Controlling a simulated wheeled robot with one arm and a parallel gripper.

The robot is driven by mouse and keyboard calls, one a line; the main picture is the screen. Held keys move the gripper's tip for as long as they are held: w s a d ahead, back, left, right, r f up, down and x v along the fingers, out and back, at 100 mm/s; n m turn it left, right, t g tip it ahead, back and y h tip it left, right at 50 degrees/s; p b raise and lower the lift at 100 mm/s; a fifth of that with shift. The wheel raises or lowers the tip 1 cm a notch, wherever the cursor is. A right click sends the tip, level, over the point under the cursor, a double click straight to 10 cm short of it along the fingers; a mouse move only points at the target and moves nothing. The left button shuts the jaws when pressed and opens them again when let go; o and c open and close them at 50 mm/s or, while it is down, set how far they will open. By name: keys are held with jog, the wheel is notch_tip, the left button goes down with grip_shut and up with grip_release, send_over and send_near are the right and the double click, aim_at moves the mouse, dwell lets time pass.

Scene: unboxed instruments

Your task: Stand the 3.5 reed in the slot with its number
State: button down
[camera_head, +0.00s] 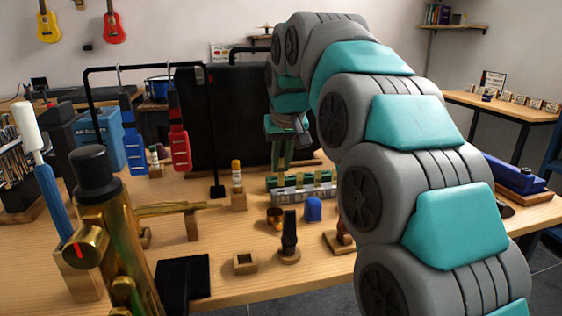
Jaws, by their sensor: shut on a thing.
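A grey slotted reed rack (303,195) with numbered labels on its front stands on the wooden workbench, right of the middle. Its numbers are too small to read.
A black mouthpiece on a stand (289,235), a blue cap (313,209) and a brass ring (274,216) stand in front of the rack. A small wooden block (245,263) and an orange-capped tube (236,175) are to the left. A large black case (242,115) stands behind.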

aim_at(281, 175)
jog(key=shift+f+b, duration=0.7)
jog(key=shift+f, duration=1.25)
dwell(2.5)
jog(key=c, duration=0.8)
grip_release()
jog(key=shift+o, duration=0.2)
jog(key=v, duration=0.7)
jog(key=shift+r, duration=0.35)
jog(key=shift+s, duration=0.15)
